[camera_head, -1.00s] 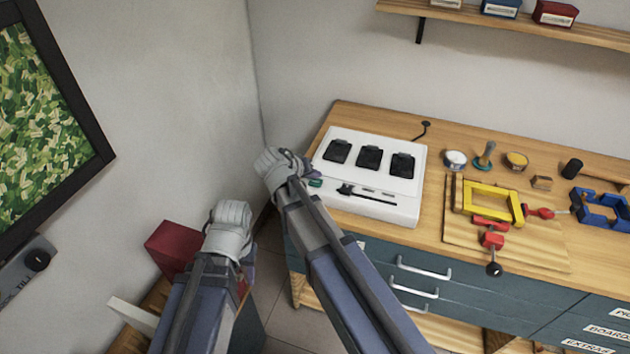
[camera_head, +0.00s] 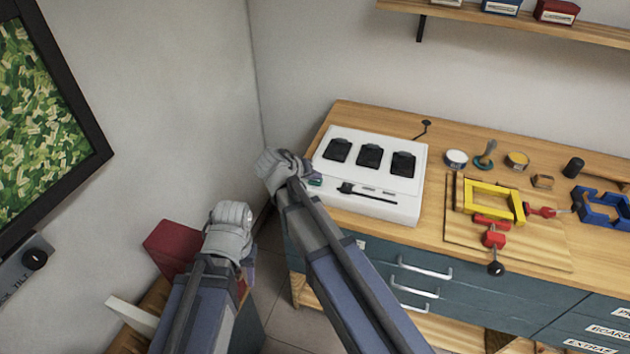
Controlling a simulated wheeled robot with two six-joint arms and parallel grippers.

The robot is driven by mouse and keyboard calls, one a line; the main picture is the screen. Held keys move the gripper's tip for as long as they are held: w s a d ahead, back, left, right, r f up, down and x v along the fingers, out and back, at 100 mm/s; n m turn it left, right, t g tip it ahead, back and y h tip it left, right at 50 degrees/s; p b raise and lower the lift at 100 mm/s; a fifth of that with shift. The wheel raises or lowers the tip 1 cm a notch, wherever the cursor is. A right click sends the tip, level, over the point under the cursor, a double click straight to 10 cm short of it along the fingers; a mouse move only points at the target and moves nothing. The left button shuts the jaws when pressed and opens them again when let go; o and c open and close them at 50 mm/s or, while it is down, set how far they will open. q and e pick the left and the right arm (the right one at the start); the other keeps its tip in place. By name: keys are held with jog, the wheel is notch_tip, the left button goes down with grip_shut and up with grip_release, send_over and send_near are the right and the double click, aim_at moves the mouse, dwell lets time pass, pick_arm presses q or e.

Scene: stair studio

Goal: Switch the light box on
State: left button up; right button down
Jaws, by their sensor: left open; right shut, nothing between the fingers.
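The light box (camera_head: 400,203) is a white slab at the left end of the wooden workbench, with several black pieces (camera_head: 369,159) on its top. A small green switch (camera_head: 316,182) sits at the left end of its front edge. My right gripper (camera_head: 290,163) is shut and empty beside the box's left front corner, close to the switch. I cannot tell whether it touches the switch. My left gripper (camera_head: 233,212) is further left and lower, away from the bench. Its fingers are hard to make out from behind.
A yellow frame (camera_head: 492,203) with red clamps lies on a board to the right of the box. Small tins (camera_head: 456,158) and a blue clamp (camera_head: 600,207) are also on the bench. A red box (camera_head: 170,247) is behind my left arm. Walls meet behind the bench's left end.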

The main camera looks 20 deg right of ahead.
aim_at(314, 183)
jog(key=shift+f, duration=0.2)
dwell(0.4)
jog(key=shift+r, duration=0.1)
jog(key=shift+r+p, duration=0.5)
jog(key=shift+r, duration=0.1)
notch_tip(314, 183, up, 6)
jog(key=p, duration=0.6)
